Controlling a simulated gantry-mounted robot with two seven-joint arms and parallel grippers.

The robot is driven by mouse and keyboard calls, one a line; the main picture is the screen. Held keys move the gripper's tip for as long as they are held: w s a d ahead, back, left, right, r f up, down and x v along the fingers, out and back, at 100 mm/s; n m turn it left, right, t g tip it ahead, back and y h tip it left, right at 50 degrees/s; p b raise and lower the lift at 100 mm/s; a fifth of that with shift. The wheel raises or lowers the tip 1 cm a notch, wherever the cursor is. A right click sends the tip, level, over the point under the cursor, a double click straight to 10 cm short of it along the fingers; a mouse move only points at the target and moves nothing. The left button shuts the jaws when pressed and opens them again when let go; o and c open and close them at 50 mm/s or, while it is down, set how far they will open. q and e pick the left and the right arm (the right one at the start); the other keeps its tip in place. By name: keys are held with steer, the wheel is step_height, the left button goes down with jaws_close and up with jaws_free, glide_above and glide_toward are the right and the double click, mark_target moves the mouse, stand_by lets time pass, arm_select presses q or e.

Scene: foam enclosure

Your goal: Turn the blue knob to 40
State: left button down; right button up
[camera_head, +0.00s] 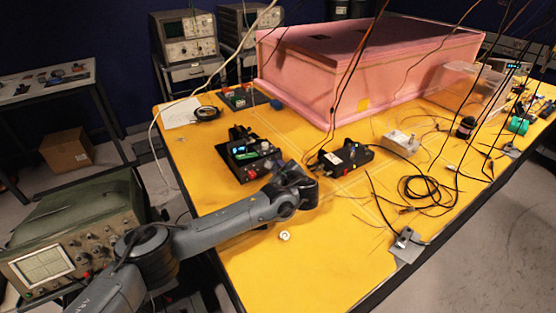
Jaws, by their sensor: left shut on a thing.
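A small black instrument box (240,160) with a lit display (239,150) and several knobs stands on the yellow table. My left arm reaches in from the lower left. My left gripper (279,164) is at the box's right side, low and close to its front panel. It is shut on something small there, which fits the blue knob. The gripper and wrist hide most of the knob, and its pointer and scale cannot be read. The display is too small to read. My right gripper is not in view.
A second black box (345,158) with cables stands just right of my wrist. A small white round part (284,236) lies in front of my forearm. A large pink foam box (365,75) fills the back. The table (300,270) is clear at the front.

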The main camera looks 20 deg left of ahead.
arm_select(q)
steer(key=shift+r+m+g+p, duration=0.1)
steer(key=shift+m+g+p, duration=0.2)
steer(key=shift+m+p, duration=0.15)
steer(key=c, duration=0.9)
jaws_free()
steer(key=shift+d, duration=0.1)
steer(key=p+v, duration=0.2)
steer(key=v, duration=0.7)
steer(key=shift+d, duration=0.15)
steer(key=shift+s+d+r, duration=0.15)
steer(key=shift+s+d, duration=0.35)
steer(key=shift+s, duration=0.05)
